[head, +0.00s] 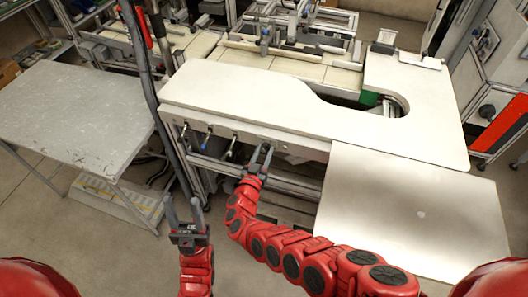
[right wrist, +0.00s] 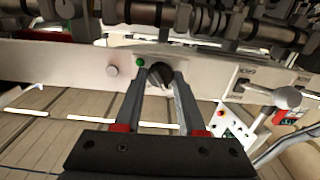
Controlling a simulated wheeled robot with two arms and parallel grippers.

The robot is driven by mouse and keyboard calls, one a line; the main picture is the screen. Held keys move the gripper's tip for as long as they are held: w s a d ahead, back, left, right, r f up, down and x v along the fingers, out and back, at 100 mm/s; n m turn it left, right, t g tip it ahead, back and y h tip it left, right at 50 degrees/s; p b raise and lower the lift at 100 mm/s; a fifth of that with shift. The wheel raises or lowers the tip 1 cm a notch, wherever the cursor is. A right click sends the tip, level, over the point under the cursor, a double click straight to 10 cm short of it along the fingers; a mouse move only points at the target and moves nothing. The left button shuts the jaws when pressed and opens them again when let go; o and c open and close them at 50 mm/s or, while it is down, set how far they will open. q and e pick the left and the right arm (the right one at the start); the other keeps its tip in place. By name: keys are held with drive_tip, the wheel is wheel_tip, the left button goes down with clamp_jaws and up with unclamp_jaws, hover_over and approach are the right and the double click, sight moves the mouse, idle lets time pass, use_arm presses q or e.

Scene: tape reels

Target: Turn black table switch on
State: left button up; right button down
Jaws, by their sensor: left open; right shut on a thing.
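The black table switch (right wrist: 159,74) is a round knob on the white front panel of the table, seen in the right wrist view. A small green light (right wrist: 140,62) is beside it. My right gripper (right wrist: 158,88) has its two fingers on either side of the knob and is shut on it. In the head view my right gripper (head: 263,153) reaches the table's front edge, and the knob cannot be made out there. My left gripper (head: 184,212) is open and empty, low in front of the table, away from the panel.
The white table (head: 270,104) has a curved cut-out at its right. Metal levers (head: 231,147) stick out of the panel left of my right gripper. A grey side table (head: 75,105) stands at the left. A white board (head: 415,210) juts out at the right.

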drive_tip(key=shift+f, duration=0.15)
drive_tip(key=shift+m+b, duration=6.95)
drive_tip(key=shift+m, duration=0.05)
drive_tip(key=c, duration=0.5)
unclamp_jaws()
